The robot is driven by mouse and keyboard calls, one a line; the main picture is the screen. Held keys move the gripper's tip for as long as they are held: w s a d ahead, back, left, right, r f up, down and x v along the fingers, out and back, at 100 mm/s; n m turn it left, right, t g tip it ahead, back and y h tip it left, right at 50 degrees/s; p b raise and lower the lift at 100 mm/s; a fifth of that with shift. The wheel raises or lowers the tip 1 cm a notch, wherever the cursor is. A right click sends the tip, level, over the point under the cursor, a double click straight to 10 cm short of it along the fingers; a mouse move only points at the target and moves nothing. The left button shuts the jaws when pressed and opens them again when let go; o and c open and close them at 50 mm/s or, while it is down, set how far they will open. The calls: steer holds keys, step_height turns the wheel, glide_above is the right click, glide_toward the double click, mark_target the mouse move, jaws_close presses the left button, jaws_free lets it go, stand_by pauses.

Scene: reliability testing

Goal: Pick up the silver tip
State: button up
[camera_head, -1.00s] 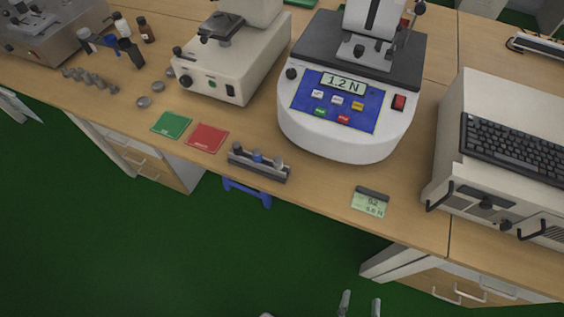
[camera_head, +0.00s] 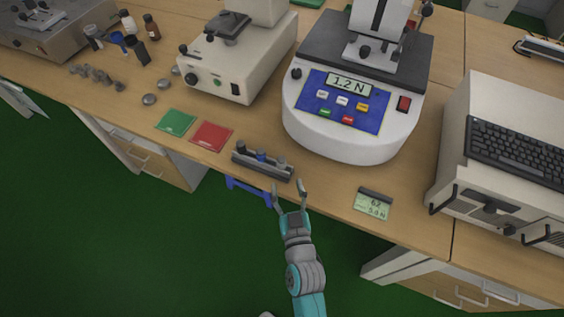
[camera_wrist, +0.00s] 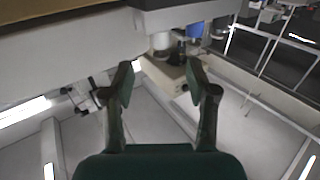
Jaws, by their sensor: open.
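A small dark rack (camera_head: 262,170) at the table's front edge holds a dark tip (camera_head: 241,147), a blue tip (camera_head: 261,156) and, at its right end, a grey tip (camera_head: 282,163) that looks like the silver one. My gripper (camera_head: 289,187) is open and empty, just in front of the rack's right end, its fingers pointing toward the table. In the wrist view, a pale silvery cylinder (camera_wrist: 160,41) shows beyond the gap between my fingers (camera_wrist: 160,78), with a blue piece (camera_wrist: 195,30) to its right. Nothing lies between the fingers.
A green pad (camera_head: 175,122) and a red pad (camera_head: 211,136) lie left of the rack. A white force tester (camera_head: 345,140) stands behind it. A small display (camera_head: 373,204) lies to the right, before a large box with a keyboard (camera_head: 515,150). Open floor lies in front.

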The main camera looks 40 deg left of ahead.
mark_target(282, 168)
steer(key=x, duration=0.3)
steer(key=shift+f+x, duration=0.2)
steer(key=shift+x, duration=1.15)
steer(key=shift+f+x, duration=0.25)
steer(key=shift+x, duration=1.1)
jaws_close()
